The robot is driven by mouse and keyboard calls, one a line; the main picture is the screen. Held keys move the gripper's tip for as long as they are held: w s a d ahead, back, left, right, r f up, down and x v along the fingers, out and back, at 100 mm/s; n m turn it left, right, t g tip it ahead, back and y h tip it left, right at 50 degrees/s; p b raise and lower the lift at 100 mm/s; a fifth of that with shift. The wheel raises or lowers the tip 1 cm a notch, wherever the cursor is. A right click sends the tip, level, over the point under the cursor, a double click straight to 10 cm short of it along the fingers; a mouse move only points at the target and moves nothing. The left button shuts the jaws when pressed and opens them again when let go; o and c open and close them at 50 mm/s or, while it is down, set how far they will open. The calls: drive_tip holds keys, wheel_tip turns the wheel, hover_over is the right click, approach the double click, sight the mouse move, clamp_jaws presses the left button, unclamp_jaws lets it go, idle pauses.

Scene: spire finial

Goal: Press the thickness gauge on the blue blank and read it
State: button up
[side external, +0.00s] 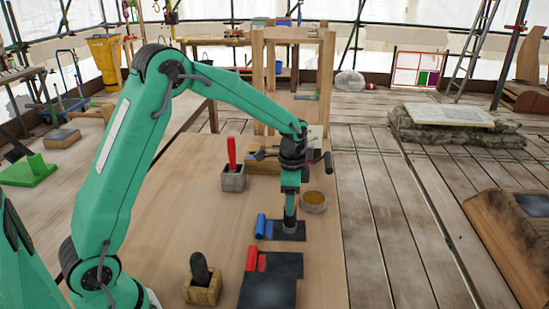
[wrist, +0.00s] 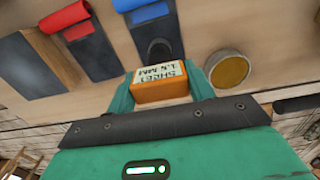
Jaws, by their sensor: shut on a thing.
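My gripper (side external: 290,190) is shut on the thickness gauge, whose orange body (wrist: 160,90) sits between my green fingers in the wrist view. Its pale face shows dark lettering that looks like "SHEET 1.5 MM", though it is small and tilted. In the side view the gauge's grey lower end (side external: 290,222) points down at the dark plate of the blue blank (side external: 299,237) and appears to touch it. The blank's blue roll (side external: 262,227) lies left of the gauge. In the wrist view the blue blank (wrist: 153,30) lies just beyond the gauge; the contact is hidden there.
A red-ended blank (side external: 256,258) lies nearer the camera, beside a dark-topped block (side external: 268,292). A round dish (side external: 313,201) with yellowish contents stands right of my gripper. A grey holder (side external: 233,180) with a red-handled item and a wooden holder (side external: 202,290) stand left.

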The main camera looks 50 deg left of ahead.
drive_tip(key=shift+r, duration=2.55)
drive_tip(key=shift+f, duration=0.3)
drive_tip(key=shift+f, duration=2.05)
drive_tip(key=o, duration=1.2)
drive_tip(key=shift+c, duration=0.2)
